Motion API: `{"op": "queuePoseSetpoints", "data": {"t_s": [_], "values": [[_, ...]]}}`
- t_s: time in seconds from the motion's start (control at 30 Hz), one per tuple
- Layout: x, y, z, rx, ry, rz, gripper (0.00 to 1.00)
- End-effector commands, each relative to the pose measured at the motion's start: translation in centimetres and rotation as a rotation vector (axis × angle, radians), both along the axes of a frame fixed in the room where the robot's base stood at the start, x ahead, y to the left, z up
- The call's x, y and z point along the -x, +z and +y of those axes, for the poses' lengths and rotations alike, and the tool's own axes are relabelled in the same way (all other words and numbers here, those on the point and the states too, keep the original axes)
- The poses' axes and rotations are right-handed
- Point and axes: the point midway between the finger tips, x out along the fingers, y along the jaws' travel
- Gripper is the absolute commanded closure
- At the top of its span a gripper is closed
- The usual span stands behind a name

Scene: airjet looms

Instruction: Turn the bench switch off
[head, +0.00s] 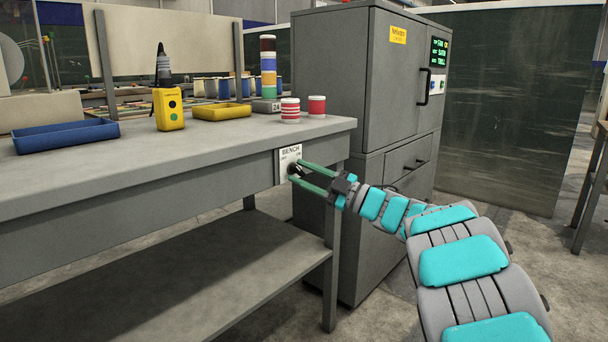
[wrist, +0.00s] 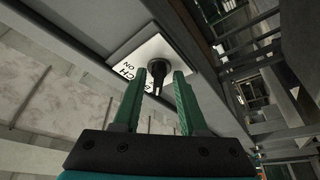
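The bench switch is a white plate (head: 287,153) marked BENCH on the front edge of the grey workbench (head: 190,150), near its right corner. In the wrist view the plate (wrist: 138,60) shows tilted, with an ON label at its left and a dark knob (wrist: 158,72) standing out from it. My gripper (head: 297,172) reaches the switch from the right. In the wrist view its two green fingers (wrist: 160,78) stand on either side of the knob, with visible gaps. The gripper looks open. In the head view the fingertips partly hide the knob, and its exact setting is hard to tell.
On the bench are a blue tray (head: 66,135), a yellow handheld device (head: 168,108), a yellow tray (head: 222,112), a stacked-colour light tower (head: 268,70) and striped spools (head: 290,109). A grey cabinet (head: 385,80) stands close behind my arm. The floor to the right is open.

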Motion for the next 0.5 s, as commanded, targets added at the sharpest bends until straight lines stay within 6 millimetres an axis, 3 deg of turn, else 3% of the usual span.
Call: {"op": "queuePoseSetpoints", "data": {"t_s": [0.3, 0.5], "values": [[0.0, 0.0, -0.3, -0.001, -0.002, -0.001, 0.55], [0.9, -0.6, -2.6, -0.002, -0.004, 0.002, 0.55]]}}
